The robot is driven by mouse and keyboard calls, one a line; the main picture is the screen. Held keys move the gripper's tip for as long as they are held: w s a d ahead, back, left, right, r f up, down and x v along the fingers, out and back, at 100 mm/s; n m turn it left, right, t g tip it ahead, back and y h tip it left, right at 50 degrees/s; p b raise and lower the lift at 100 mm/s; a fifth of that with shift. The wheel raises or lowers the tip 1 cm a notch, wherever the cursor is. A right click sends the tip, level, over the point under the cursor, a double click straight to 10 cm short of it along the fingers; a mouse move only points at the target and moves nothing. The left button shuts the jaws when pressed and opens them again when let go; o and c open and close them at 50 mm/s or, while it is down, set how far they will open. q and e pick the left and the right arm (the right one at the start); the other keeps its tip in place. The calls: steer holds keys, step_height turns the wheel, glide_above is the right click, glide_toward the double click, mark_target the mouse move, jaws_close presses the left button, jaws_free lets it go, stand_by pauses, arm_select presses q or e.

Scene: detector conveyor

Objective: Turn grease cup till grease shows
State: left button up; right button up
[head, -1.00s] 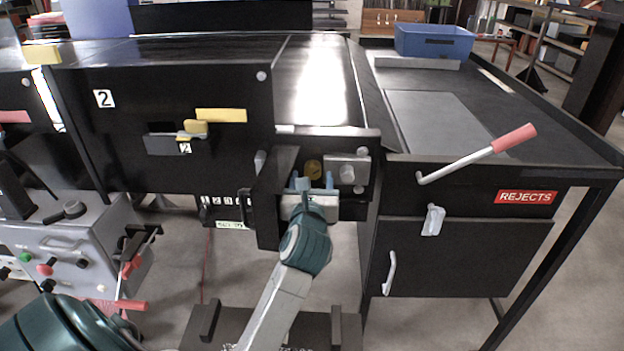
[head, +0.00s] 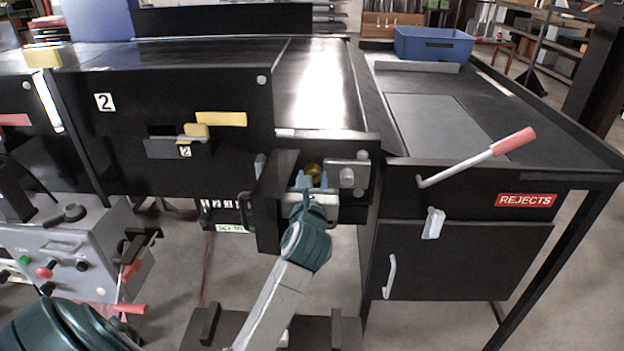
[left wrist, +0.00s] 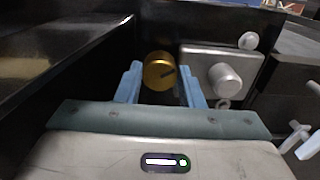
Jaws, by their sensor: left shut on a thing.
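The grease cup (head: 313,170) is a small round brass knob in the recess at the end of the conveyor, left of a grey block with a round stub (head: 347,177). In the left wrist view the cup (left wrist: 155,72) shows its round face with a dark line pointing right and slightly up. My left gripper (head: 312,182) is shut on the cup, with one blue finger on each side of it. The fingers partly hide the cup in the head view. My right gripper is not in view.
Black walls of the recess (head: 268,215) stand close on the left of the gripper. A rejects bench (head: 580,150) with a red-handled lever (head: 512,140) stands to the right. A grey control box (head: 100,245) is at lower left.

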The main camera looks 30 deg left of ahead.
arm_select(q)
steer(key=shift+r+m+p, duration=0.15)
steer(key=shift+m+p, duration=0.35)
steer(key=shift+p, duration=0.2)
steer(key=m+p, duration=0.5)
steer(key=p, duration=0.3)
steer(key=shift+d+m+p, duration=0.15)
steer(key=shift+m+p, duration=0.25)
steer(key=shift+w+f+m+p, duration=0.1)
steer(key=shift+f+m+p, duration=0.15)
steer(key=shift+m+p, duration=0.75)
steer(key=o, duration=1)
steer(key=b+v, duration=0.3)
steer(key=v, duration=0.7)
steer(key=shift+s+d+f, duration=0.1)
steer(key=shift+s+d, duration=0.15)
steer(key=shift+s, duration=0.05)
